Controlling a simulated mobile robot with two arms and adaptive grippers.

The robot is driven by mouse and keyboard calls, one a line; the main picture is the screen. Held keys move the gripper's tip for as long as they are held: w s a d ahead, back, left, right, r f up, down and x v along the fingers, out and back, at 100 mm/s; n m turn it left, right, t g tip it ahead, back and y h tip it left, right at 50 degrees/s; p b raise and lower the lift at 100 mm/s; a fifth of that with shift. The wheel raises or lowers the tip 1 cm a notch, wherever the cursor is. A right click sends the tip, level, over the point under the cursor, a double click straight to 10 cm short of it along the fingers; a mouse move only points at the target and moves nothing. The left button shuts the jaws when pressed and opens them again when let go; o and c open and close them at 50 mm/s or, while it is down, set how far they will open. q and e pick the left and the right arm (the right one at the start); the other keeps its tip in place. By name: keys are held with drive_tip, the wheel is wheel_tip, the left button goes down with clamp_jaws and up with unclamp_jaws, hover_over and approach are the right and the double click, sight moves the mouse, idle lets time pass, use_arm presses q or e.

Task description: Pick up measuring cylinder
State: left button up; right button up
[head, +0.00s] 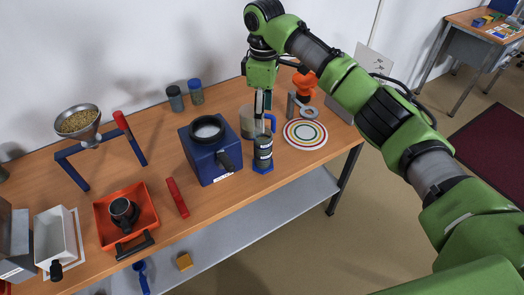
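The measuring cylinder (263,152) stands upright on the wooden table, right of a blue box. It looks dark and clear-walled, with white markings and a blue foot. My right gripper (263,112) points down over the cylinder's top end. Its fingertips are close to the rim; I cannot tell whether they touch it, or whether the fingers are apart or closed. The arm comes in from the right. My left gripper is out of view.
The blue box (200,163) with a round opening stands close on the left. A clear jug (247,121) is just behind the cylinder. A ringed round target (305,134) lies to the right. An orange tray (112,232) and a funnel stand (78,123) are further left.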

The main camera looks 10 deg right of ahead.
approach(263, 138)
drive_tip(key=s+f, duration=0.2)
drive_tip(key=s, duration=0.1)
drive_tip(key=f, duration=0.1)
drive_tip(key=f+p, duration=0.1)
drive_tip(key=f, duration=0.1)
drive_tip(key=f+p, duration=0.1)
drive_tip(key=f, duration=0.1)
drive_tip(key=shift+w+a+f, duration=0.15)
drive_tip(key=shift+w+a, duration=0.05)
drive_tip(key=shift+w, duration=0.2)
drive_tip(key=shift+f, duration=0.25)
drive_tip(key=shift+c, duration=1.1)
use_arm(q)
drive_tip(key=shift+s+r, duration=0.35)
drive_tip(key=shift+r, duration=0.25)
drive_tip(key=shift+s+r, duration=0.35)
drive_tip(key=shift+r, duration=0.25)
use_arm(e)
clamp_jaws()
